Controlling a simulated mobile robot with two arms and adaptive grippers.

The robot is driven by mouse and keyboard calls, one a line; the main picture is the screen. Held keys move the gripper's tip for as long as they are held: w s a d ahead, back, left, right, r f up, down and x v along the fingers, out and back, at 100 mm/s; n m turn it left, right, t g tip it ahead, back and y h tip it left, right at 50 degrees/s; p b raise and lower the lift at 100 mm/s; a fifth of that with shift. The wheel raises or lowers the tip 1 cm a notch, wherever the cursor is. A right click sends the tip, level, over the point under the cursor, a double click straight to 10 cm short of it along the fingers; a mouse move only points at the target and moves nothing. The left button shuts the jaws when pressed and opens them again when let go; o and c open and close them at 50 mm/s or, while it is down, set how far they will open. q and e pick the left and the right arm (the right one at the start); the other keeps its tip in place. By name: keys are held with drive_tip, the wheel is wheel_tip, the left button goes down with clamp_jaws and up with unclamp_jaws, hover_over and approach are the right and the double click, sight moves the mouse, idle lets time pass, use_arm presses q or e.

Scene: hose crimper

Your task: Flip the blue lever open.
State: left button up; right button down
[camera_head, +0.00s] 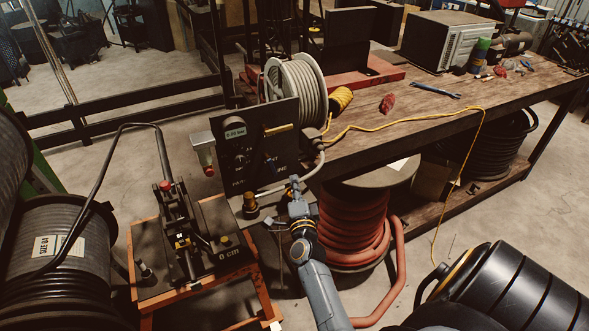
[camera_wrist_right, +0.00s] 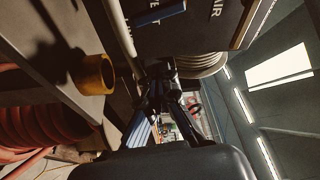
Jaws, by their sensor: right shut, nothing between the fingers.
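The black panel (camera_head: 266,130) stands at the left end of the workbench. A small blue lever (camera_head: 270,166) shows dimly on its lower face. In the right wrist view the blue lever (camera_wrist_right: 159,14) is a short blue bar at the top, near white lettering. My right gripper (camera_head: 295,185) is just below and right of the lever in the head view, in front of the panel's lower edge. Its dark fingers (camera_wrist_right: 160,84) are shut and empty, apart from the lever in the wrist view. My left gripper is not in view.
A pale pipe (camera_head: 319,165) curves down the panel's right side, close to my right gripper. A brass fitting (camera_head: 250,203) is at its left. A red hose coil (camera_head: 352,230) stands below the bench. An orange-framed cutting stand (camera_head: 146,290) is at left.

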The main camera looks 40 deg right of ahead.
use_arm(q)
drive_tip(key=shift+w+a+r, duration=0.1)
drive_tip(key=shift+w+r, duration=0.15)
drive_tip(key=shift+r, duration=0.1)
use_arm(e)
drive_tip(key=v, duration=0.3)
drive_tip(key=shift+s+f, duration=0.1)
drive_tip(key=shift+s, duration=0.1)
